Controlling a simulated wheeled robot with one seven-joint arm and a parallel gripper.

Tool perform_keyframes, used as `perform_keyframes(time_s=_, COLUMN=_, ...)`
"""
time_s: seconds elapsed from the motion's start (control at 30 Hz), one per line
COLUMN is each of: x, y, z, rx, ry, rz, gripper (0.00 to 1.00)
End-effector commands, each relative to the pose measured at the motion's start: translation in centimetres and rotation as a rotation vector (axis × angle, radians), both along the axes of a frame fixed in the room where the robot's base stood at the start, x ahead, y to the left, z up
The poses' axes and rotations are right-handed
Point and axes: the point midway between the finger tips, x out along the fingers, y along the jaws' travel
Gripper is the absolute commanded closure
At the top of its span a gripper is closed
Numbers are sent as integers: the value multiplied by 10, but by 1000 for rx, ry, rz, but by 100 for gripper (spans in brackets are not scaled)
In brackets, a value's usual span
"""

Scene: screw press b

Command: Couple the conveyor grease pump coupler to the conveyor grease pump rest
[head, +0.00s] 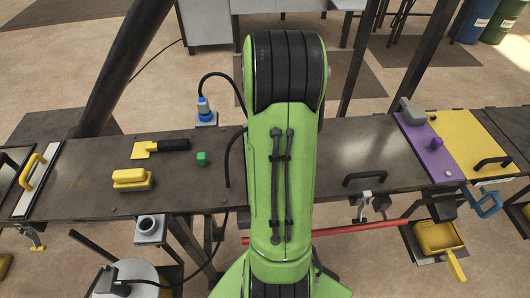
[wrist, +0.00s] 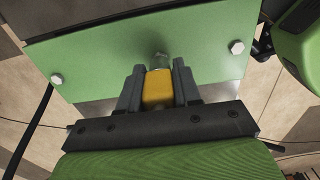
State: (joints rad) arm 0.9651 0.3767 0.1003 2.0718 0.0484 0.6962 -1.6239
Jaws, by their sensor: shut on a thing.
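In the wrist view, my gripper (wrist: 159,83) is shut on a yellow piece (wrist: 158,91), apparently the conveyor grease pump coupler. Its far end points at a green panel (wrist: 100,62), where a small greyish fitting (wrist: 161,60) shows just beyond it. I cannot tell whether the two touch. In the head view my gripper and the yellow piece are hidden by my green arm. A grey block with a round, open-topped cup (head: 148,227) stands at the bench's front edge, lower left; it may be the conveyor grease pump rest. Nothing is seen in the cup.
A pale drum (head: 135,285) with a black hose stands at lower left. A red bar (head: 340,230) runs along the front. Dark posts rise behind.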

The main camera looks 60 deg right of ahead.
Motion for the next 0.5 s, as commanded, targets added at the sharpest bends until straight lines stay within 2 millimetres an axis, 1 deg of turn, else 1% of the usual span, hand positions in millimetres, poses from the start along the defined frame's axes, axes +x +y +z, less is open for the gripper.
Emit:
perform_keyframes(time_s=0.03, x=0, y=0, z=3, rx=-2, ry=-1, rz=1, gripper=100)
perform_keyframes(time_s=0.5, x=0, y=0, z=17, rx=-2, ry=-1, rz=0, gripper=100)
